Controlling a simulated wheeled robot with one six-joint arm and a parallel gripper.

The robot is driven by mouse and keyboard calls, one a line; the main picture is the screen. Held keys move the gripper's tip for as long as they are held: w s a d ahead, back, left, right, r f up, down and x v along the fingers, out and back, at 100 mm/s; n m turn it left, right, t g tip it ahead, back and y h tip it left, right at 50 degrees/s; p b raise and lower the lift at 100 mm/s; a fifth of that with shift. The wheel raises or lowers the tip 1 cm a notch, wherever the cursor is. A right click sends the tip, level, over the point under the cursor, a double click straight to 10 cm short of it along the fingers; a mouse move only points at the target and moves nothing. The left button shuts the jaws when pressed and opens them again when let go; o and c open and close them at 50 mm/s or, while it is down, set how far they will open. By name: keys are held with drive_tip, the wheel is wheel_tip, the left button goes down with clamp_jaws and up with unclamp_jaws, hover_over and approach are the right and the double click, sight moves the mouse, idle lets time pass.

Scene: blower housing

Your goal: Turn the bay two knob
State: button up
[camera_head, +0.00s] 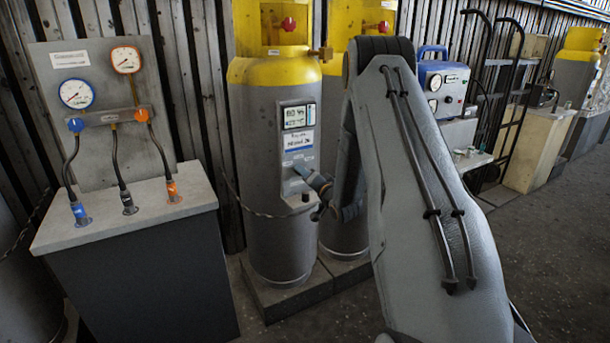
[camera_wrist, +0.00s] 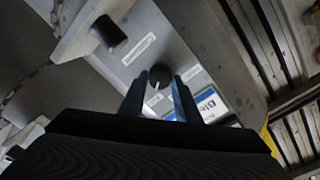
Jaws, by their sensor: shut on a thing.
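A grey cylinder (camera_head: 262,130) with a yellow top stands in the middle of the head view. A light control panel (camera_head: 298,145) with a display is on its front. In the wrist view a round black knob (camera_wrist: 160,73) with a pale pointer line sits on the panel. My gripper (camera_wrist: 158,88) has a finger on each side of the knob and is shut on it. In the head view my gripper (camera_head: 308,180) is at the lower part of the panel, and the knob is hidden there. I cannot read a bay number.
A dark stub (camera_wrist: 109,31) sticks out from a ledge beside the knob. A second yellow-topped cylinder (camera_head: 345,90) stands behind my arm. At left is a gauge board (camera_head: 105,100) over a grey cabinet (camera_head: 140,280) with hoses. A chain (camera_head: 262,213) hangs by the cylinder.

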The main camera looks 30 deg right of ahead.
drive_tip(key=o, duration=1)
drive_tip(key=shift+d, duration=0.1)
drive_tip(key=shift+o, duration=0.2)
drive_tip(key=shift+s, duration=0.1)
drive_tip(key=s, duration=0.7)
drive_tip(key=shift+s+r+b, duration=0.2)
drive_tip(key=shift+s+b, duration=0.1)
drive_tip(key=shift+s, duration=0.05)
